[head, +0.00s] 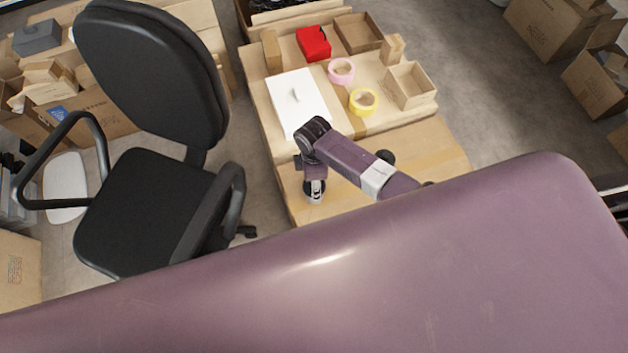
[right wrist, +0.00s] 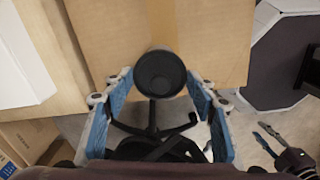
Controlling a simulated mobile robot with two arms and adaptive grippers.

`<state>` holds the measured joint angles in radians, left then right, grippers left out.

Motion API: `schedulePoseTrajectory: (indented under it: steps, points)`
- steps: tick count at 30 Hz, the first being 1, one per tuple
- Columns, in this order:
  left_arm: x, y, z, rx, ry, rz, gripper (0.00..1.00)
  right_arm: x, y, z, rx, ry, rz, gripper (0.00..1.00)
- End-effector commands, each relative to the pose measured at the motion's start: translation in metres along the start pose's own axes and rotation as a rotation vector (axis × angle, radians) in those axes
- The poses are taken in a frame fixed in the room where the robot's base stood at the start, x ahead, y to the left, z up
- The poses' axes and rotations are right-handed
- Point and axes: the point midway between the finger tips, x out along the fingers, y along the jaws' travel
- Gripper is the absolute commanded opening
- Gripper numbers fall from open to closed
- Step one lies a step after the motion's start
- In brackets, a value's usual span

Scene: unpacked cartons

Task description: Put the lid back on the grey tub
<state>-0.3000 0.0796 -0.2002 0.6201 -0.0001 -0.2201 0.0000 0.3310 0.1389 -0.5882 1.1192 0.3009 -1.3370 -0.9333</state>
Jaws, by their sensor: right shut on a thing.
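My right gripper (head: 314,190) is over the near left part of the carton top in the head view. In the right wrist view its blue fingers (right wrist: 157,112) are shut on a dark grey, round, cup-like thing (right wrist: 160,72); I cannot tell whether this is the tub or its lid. Another dark round thing (head: 386,157) shows partly behind my right arm, too hidden to name. My left gripper (right wrist: 266,138) shows only at the lower right of the right wrist view, with its fingers apart and empty.
The carton top (head: 435,150) holds a white panel (head: 290,115), a red box (head: 313,43), pink tape (head: 332,76), yellow tape (head: 353,108) and small open boxes (head: 408,96). A black chair (head: 140,210) stands close at left. A grey box (head: 37,37) lies far left.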

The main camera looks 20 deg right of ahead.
Motion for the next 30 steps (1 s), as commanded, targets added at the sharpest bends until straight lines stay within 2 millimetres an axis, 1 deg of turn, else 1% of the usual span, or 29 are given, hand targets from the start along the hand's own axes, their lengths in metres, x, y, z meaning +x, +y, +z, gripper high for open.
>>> schedulePoseTrajectory:
  steps: [7, 8, 13, 19, 24, 30]
  points:
    - [0.0002, -0.0002, -0.0001, 0.000, 0.000, 0.000, 0.32, 0.0001, 0.0000, -0.0001, 0.000, 0.000, 0.000, 0.42]
    - [0.0002, -0.0002, -0.0001, 0.000, 0.000, 0.000, 0.32, 0.0001, 0.0000, -0.0001, 0.000, 0.000, 0.000, 0.54]
    - [0.0002, -0.0002, -0.0001, 0.000, 0.000, 0.000, 0.32, 0.0001, 0.0000, 0.0000, 0.000, 0.000, 0.000, 0.72]
    - [0.0002, -0.0003, -0.0001, 0.000, 0.000, 0.000, 0.32, 0.0002, 0.0000, 0.0000, 0.000, 0.000, 0.000, 0.72]
    - [0.0002, -0.0003, -0.0002, 0.000, 0.000, 0.000, 0.32, 0.0002, -0.0001, 0.0001, 0.000, 0.000, 0.000, 0.90]
    - [0.0002, -0.0003, -0.0001, 0.000, 0.000, 0.000, 0.32, 0.0002, 0.0000, 0.0001, 0.000, 0.000, 0.000, 0.90]
